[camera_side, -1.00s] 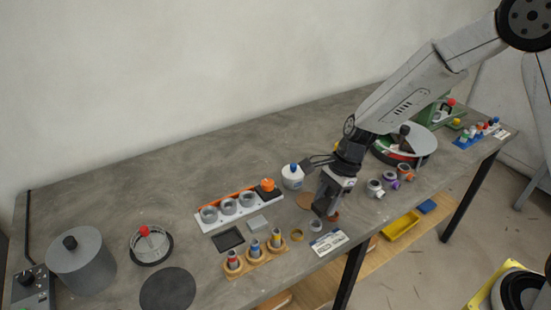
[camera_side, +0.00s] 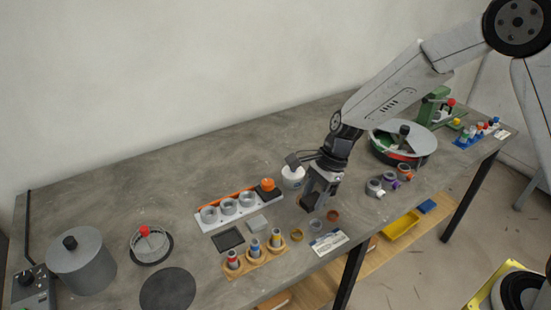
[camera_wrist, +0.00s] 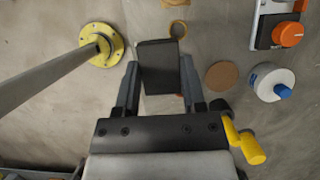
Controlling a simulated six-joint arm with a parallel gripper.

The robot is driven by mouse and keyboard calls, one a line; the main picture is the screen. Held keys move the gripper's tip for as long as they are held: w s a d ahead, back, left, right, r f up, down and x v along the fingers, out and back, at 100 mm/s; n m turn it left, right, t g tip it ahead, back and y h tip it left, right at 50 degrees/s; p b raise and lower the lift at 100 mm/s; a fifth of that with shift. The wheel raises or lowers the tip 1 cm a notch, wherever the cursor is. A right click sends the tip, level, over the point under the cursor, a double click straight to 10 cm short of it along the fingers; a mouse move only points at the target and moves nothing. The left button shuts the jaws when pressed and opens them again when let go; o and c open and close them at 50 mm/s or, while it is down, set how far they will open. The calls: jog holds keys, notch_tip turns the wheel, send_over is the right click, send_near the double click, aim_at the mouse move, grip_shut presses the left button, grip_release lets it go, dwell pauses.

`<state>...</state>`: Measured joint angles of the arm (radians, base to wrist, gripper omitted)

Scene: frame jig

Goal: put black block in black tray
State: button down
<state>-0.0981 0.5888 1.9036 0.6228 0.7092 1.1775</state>
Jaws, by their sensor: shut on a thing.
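The black block (camera_wrist: 160,66) is dark and flat-faced and sits between my gripper's fingers in the wrist view. My gripper (camera_side: 308,203) is shut on it. In the side view the gripper points down above the table, and the block is hard to tell from the dark fingers. The fingers also show in the wrist view (camera_wrist: 160,88). The black tray (camera_side: 228,239) is a shallow dark rectangle on the table, left of my gripper in the side view. I cannot make out the tray in the wrist view.
A white strip with cups (camera_side: 228,207) stands behind the tray, and a wooden peg holder (camera_side: 255,261) in front. A blue-capped white bottle (camera_side: 293,177) stands behind my gripper. Several rings lie near the front edge.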

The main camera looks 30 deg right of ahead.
jog(key=w+a+f, duration=0.3)
jog(key=w+a, duration=0.4)
jog(key=a, duration=0.1)
send_near(225, 241)
jog(key=shift+s+a+r, duration=0.1)
jog(key=shift+a+r, duration=0.2)
jog(key=shift+a, duration=0.2)
jog(key=shift+a+f, duration=0.3)
jog(key=shift+a, duration=0.45)
jog(key=shift+f, duration=0.15)
jog(key=shift+w+f, duration=0.2)
jog(key=shift+f, duration=2.1)
jog(key=shift+f, duration=0.6)
grip_release()
jog(key=shift+f, duration=0.1)
